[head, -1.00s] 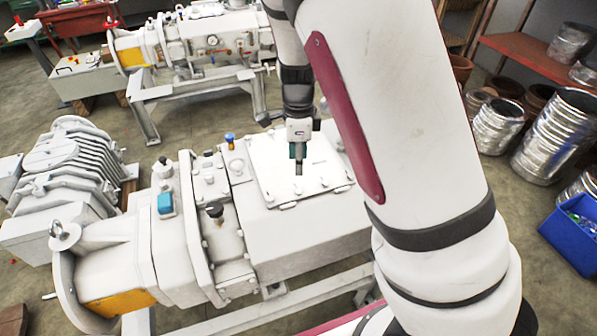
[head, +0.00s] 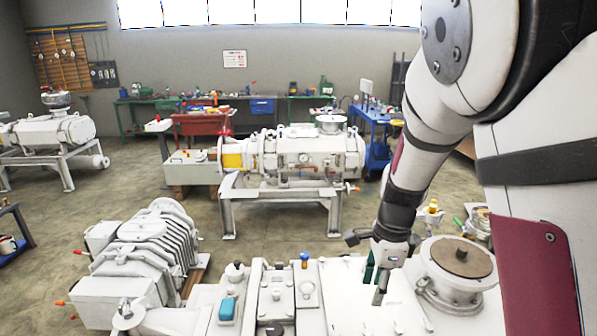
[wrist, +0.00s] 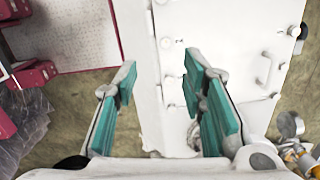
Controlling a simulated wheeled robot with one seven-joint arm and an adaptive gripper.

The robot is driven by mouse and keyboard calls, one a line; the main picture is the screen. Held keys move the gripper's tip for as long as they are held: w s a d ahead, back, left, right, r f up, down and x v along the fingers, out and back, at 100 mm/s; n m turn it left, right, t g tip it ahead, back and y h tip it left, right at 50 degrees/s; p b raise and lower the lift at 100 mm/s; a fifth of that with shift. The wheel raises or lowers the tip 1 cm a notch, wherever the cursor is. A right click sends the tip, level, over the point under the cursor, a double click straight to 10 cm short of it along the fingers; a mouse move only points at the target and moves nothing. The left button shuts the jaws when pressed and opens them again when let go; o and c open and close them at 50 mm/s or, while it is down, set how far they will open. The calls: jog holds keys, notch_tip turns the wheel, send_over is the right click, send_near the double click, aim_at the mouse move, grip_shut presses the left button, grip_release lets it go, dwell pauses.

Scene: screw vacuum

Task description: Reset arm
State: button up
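My gripper (head: 379,284) hangs from my arm at the right of the head view, above the white screw vacuum machine (head: 340,290) in front of me. In the wrist view, my gripper's two teal-padded fingers (wrist: 163,100) stand wide apart with nothing between them. Below them in the wrist view lies the white machine's flat top (wrist: 220,30) with bolts and a handle. I cannot tell the exact height of the fingertips above that surface.
A round flange with a brown cover (head: 458,258) stands right of my gripper. A finned motor unit (head: 150,245) is at the lower left. Another pump on a stand (head: 285,165) is farther back. Workbenches line the back wall, and open floor (head: 100,210) lies left.

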jog(key=s+r+n+t, duration=0.5)
jog(key=s+r+n, duration=1.4)
jog(key=s, duration=0.2)
jog(key=shift+d+h, duration=0.35)
jog(key=shift+h, duration=0.05)
jog(key=shift+s, duration=0.1)
